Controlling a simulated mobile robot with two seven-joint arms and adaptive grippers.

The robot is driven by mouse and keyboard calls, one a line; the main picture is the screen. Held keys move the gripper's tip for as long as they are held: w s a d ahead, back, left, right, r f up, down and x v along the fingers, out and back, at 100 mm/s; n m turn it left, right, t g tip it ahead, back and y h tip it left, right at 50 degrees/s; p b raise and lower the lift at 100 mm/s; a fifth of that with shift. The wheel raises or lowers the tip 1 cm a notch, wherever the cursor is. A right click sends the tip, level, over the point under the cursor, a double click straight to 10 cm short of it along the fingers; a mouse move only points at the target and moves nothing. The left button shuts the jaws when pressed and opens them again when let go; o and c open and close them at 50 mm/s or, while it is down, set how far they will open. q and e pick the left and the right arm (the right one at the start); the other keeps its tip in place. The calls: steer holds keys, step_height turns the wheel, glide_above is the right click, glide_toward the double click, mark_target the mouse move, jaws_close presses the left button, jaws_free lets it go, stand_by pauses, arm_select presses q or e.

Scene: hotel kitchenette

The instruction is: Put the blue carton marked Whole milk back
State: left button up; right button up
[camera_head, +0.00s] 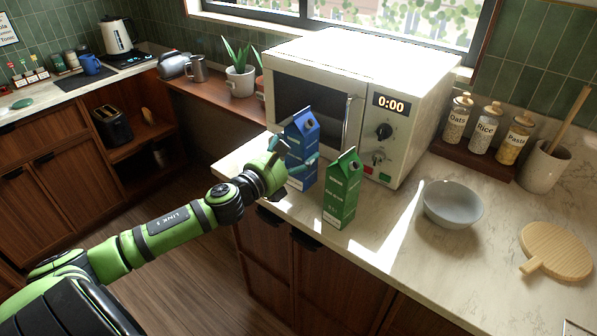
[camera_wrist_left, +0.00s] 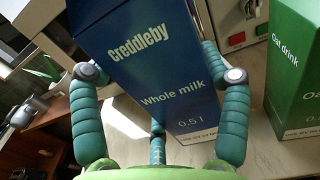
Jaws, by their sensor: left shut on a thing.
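The blue carton (camera_head: 302,137) stands on the counter in front of the microwave. In the left wrist view the blue carton (camera_wrist_left: 155,65) reads "Creddleby", "Whole milk" and "0.5 l". My left gripper (camera_head: 292,158) reaches it from the left, and its teal fingers are closed around the carton's sides. In the left wrist view the left gripper (camera_wrist_left: 158,90) has a finger on each side of the carton. Whether the carton's base touches the counter is hard to tell. My right gripper is not in view.
A green oat drink carton (camera_head: 343,190) stands close to the right of the blue one. The white microwave (camera_head: 400,113), showing 0:00, is behind. A grey bowl (camera_head: 452,205), a round wooden board (camera_head: 556,250) and a jar rack (camera_head: 472,152) are farther right. The counter's front edge is near.

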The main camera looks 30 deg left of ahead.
arm_select(q)
steer(key=shift+s+f, duration=0.1)
steer(key=shift+f, duration=0.2)
steer(key=f, duration=0.4)
steer(key=shift+w+f, duration=0.1)
steer(key=shift+w, duration=0.1)
steer(key=shift+s, duration=0.1)
steer(key=shift+f+b, duration=0.15)
steer(key=shift+b, duration=0.15)
steer(key=o, duration=1.5)
